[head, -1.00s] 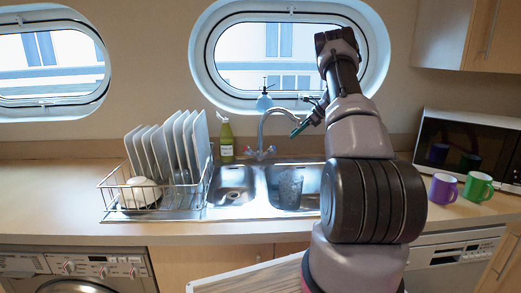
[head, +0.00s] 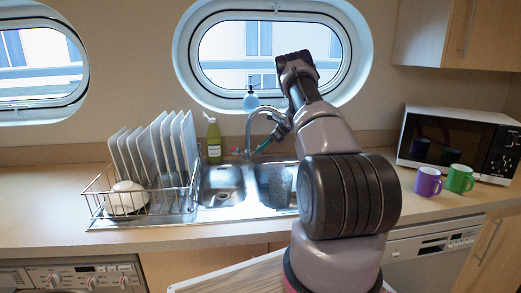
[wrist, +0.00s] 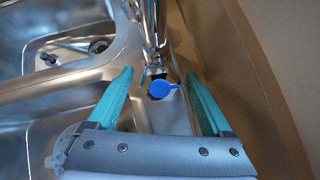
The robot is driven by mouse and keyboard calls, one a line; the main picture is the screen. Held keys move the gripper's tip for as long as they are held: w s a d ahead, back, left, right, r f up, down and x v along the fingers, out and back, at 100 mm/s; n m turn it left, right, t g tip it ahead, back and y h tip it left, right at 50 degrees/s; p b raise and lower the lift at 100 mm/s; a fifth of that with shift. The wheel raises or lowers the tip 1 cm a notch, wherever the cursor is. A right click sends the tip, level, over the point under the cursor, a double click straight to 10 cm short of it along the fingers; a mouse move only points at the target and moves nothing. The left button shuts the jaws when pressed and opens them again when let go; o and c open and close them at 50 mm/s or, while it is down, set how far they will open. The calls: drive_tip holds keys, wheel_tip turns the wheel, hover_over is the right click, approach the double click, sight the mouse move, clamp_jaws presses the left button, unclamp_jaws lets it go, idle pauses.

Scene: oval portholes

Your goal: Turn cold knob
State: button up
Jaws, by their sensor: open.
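The cold knob (wrist: 161,89) is a blue disc with a small side lever, at the foot of the chrome tap (wrist: 150,25) in the wrist view. My gripper (wrist: 159,73) is open, with one teal finger on each side of the knob in the picture. I see gaps between the knob and both fingers; the depth between them is unclear. In the head view my gripper (head: 264,146) is just right of the tap (head: 249,128), low behind the sink. There the blue knob cannot be made out.
The double sink (head: 221,187) lies in front of the tap. A dish rack (head: 150,207) with plates stands left, near a green bottle (head: 213,142). A purple mug (head: 427,182), a green mug (head: 459,179) and a microwave (head: 455,143) are right. A wall (wrist: 235,90) runs close beside the right finger.

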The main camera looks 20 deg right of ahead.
drive_tip(key=shift+w+a+f, duration=0.1)
drive_tip(key=shift+a+f, duration=0.05)
clamp_jaws()
drive_tip(key=shift+n, duration=0.7)
unclamp_jaws()
